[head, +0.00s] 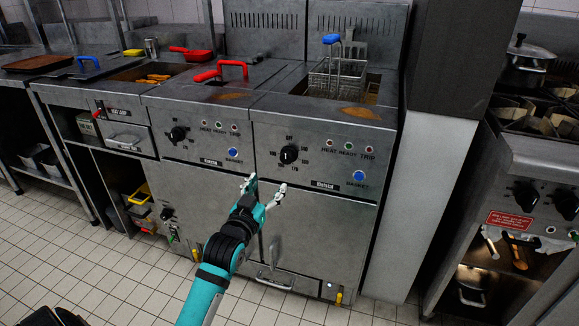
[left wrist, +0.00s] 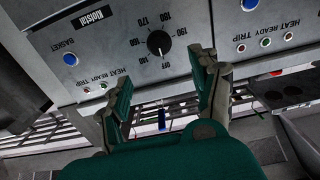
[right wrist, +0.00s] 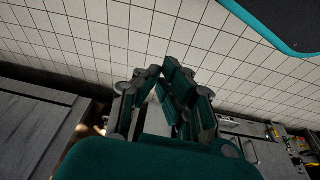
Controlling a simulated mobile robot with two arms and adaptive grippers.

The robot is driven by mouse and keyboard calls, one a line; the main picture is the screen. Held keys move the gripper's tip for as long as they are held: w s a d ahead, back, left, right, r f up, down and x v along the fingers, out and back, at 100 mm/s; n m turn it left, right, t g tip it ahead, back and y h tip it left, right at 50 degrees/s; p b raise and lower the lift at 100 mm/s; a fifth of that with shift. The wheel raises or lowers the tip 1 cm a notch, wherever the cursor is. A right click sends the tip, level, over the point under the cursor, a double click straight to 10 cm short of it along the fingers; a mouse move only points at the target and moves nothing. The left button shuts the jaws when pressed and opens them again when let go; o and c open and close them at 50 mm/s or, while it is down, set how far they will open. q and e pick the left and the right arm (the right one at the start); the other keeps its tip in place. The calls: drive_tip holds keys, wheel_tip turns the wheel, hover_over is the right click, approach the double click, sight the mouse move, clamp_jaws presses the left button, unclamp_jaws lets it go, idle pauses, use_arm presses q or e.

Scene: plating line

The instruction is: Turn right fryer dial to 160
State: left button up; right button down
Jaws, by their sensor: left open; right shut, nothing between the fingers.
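The right fryer dial (head: 289,154) is a round black knob on the steel front panel of the right fryer, with a printed scale around it. In the left wrist view the dial (left wrist: 158,42) appears upside down, with a pale mark on its lower side toward the OFF lettering; the exact setting is too small to tell. My left gripper (head: 265,188) is open and empty, below and slightly left of the dial and apart from it. Its fingers (left wrist: 165,95) also show in the left wrist view. My right gripper (right wrist: 158,72) is shut and empty, pointed over the tiled floor.
The left fryer dial (head: 178,134) is on the neighbouring panel. A blue basket button (head: 358,176) sits right of the right dial. A fryer basket (head: 337,84) with a blue handle is above. Cabinet doors lie below; tiled floor (head: 100,265) in front is clear.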

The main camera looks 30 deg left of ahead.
sight(286, 159)
use_arm(q)
drive_tip(key=b+x, duration=0.2)
drive_tip(key=x, duration=1.1)
drive_tip(key=shift+d, duration=0.15)
drive_tip(key=shift+w, duration=0.55)
use_arm(e)
drive_tip(key=v, duration=0.6)
drive_tip(key=shift+r, duration=0.4)
drive_tip(key=shift+d, duration=0.15)
use_arm(q)
drive_tip(key=c, duration=1.2)
drive_tip(key=shift+r, duration=0.1)
use_arm(e)
drive_tip(key=shift+r, duration=0.15)
